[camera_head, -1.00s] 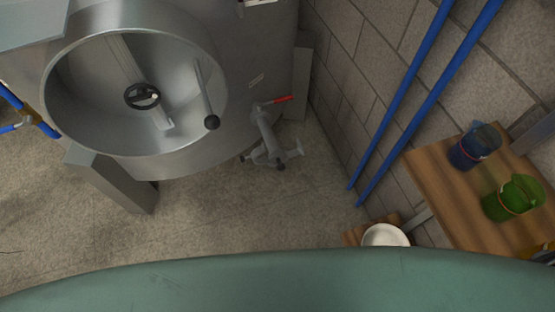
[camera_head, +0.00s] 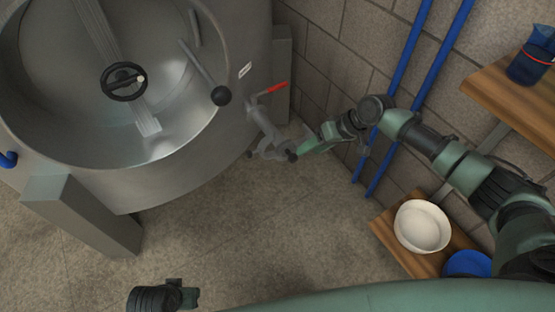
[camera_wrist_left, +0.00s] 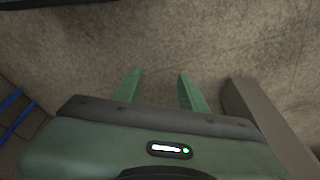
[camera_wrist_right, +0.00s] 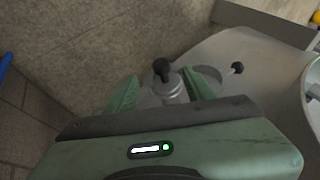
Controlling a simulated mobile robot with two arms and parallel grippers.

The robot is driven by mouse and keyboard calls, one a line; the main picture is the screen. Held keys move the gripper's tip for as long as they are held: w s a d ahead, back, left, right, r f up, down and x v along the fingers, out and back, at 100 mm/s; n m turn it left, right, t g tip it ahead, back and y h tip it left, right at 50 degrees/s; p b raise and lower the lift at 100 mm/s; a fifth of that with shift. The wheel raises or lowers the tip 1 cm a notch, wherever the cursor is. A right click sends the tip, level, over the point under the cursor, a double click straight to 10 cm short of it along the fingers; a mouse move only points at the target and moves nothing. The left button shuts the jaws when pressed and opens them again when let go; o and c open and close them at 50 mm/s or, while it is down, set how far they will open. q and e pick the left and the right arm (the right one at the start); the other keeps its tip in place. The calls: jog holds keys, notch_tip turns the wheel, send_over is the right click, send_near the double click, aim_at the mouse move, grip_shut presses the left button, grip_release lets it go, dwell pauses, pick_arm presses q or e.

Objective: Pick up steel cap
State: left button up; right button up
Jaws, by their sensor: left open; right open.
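A grey steel valve fitting (camera_head: 266,140) with a red lever (camera_head: 278,87) is on the tank's lower side, near the floor. I cannot pick out the steel cap for certain; a round steel piece (camera_wrist_right: 172,89) with a black knob (camera_wrist_right: 162,67) lies between the fingers in the right wrist view. My right gripper (camera_head: 302,150) is open beside the fitting, partly covering it; its fingers also show in the right wrist view (camera_wrist_right: 160,82). I cannot tell whether they touch it. My left gripper (camera_wrist_left: 158,80) is open and empty above the floor; its wrist shows at the head view's bottom edge.
The big steel tank (camera_head: 190,150) with its open manhole fills the left, on a square leg (camera_head: 85,215). Blue pipes (camera_head: 410,85) run along the block wall on the right. A wooden shelf holds a white bowl (camera_head: 423,228) and a blue bowl (camera_head: 467,264). The floor (camera_head: 270,230) between is clear.

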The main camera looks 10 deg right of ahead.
aim_at(296, 156)
jog(key=x, duration=0.2)
jog(key=b+x, duration=0.1)
jog(key=x, duration=0.4)
jog(key=shift+w+r+b, duration=0.15)
jog(key=shift+w+b, duration=0.15)
jog(key=shift+b, duration=0.1)
jog(key=shift+w+a+f, duration=0.1)
jog(key=shift+a+f, duration=0.15)
jog(key=shift+f, duration=0.05)
pick_arm(q)
jog(key=w+v, duration=0.2)
jog(key=v, duration=0.5)
jog(key=shift+s+r+t, duration=0.25)
jog(key=shift+r+t, duration=0.05)
jog(key=shift+r, duration=0.3)
pick_arm(e)
grip_shut()
